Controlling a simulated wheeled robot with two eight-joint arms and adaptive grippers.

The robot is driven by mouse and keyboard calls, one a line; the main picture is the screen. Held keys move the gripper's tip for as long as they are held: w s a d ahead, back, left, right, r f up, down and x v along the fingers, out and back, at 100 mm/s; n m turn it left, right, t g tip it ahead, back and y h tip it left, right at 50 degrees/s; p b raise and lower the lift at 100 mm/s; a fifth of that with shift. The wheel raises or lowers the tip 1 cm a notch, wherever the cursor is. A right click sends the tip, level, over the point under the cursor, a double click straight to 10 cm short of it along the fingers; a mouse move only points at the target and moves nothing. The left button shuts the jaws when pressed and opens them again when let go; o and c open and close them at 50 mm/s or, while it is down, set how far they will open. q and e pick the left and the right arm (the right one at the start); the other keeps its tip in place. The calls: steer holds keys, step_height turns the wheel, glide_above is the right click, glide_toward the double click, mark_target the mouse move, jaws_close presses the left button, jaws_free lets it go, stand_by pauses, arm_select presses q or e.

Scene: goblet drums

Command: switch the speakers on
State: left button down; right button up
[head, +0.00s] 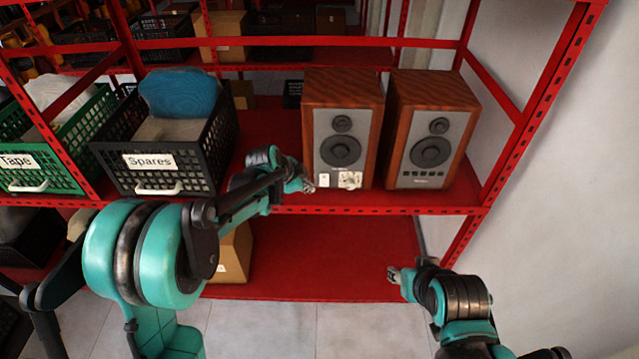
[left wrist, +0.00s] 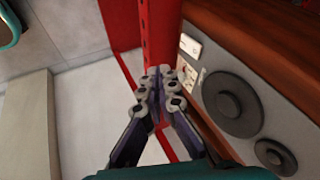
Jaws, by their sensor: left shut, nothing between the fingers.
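Two wooden speakers with grey fronts stand side by side on the red shelf: the left speaker (head: 342,110) and the right speaker (head: 428,110). The left speaker has a small white plate and a light control panel (head: 350,180) low on its front. My left gripper (head: 309,187) is shut and empty, just left of that speaker's lower front. In the left wrist view its closed fingertips (left wrist: 160,85) are beside the white plate (left wrist: 190,46) and the panel, which the fingers partly hide. I cannot tell whether they touch. My right gripper (head: 394,274) is below the shelf edge; its fingers are too small to judge.
A black "Spares" basket (head: 165,160) and a green "Tape" basket (head: 45,175) stand left on the same shelf. The red shelf lip (head: 400,208) runs below the speakers, and a red post (head: 530,110) and white wall are at right. A cardboard box (head: 235,255) sits on the lower shelf.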

mark_target(324, 180)
arm_select(q)
steer(key=shift+w+d+f, duration=0.25)
steer(key=shift+w+f, duration=0.1)
steer(key=x, duration=0.3)
steer(key=w+b+x, duration=0.1)
steer(key=x, duration=0.3)
steer(key=b+x, duration=0.1)
steer(key=x, duration=0.3)
steer(key=shift+w+a+r, duration=0.15)
steer(key=shift+w+a, duration=0.05)
steer(key=shift+w, duration=0.3)
steer(key=shift+w+b, duration=0.35)
steer(key=shift+w, duration=0.35)
